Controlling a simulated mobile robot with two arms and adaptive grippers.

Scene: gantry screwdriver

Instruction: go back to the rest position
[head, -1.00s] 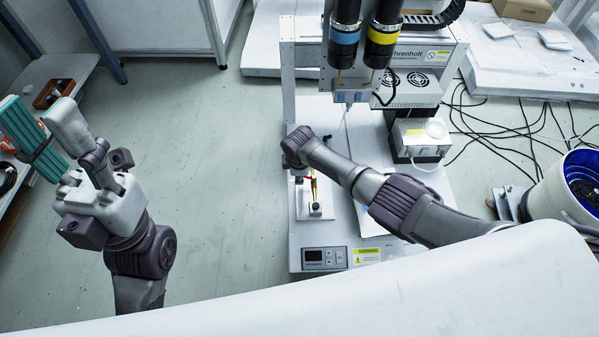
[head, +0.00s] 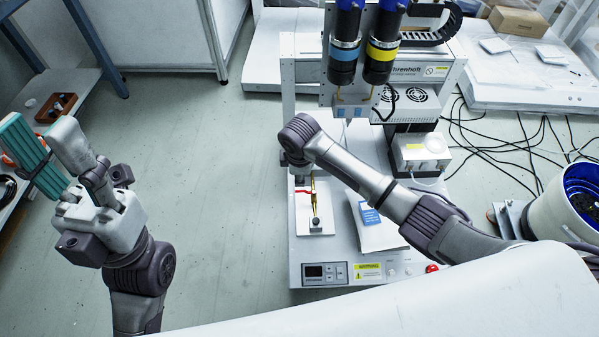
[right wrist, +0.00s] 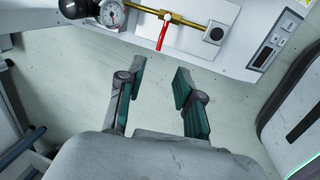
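My left gripper (head: 40,135) is raised at the left of the head view, open and empty, with a teal pad on one finger. My right arm reaches in from the right of the head view, its wrist end over the left side of the gantry machine's base (head: 300,250); the gripper is hidden there below the arm. In the right wrist view my right gripper (right wrist: 156,84) is open, with nothing between its teal-padded fingers. Bare floor shows beyond them. A brass pipe with a red lever (right wrist: 163,34) lies past the fingertips, apart from them.
The gantry's two black tool cylinders (head: 362,50) hang behind my right arm. A pressure gauge (right wrist: 111,13) sits near the pipe. A white-and-blue bin (head: 565,195) stands at the right. A side shelf (head: 60,72) is at the left. Floor between left arm and machine is clear.

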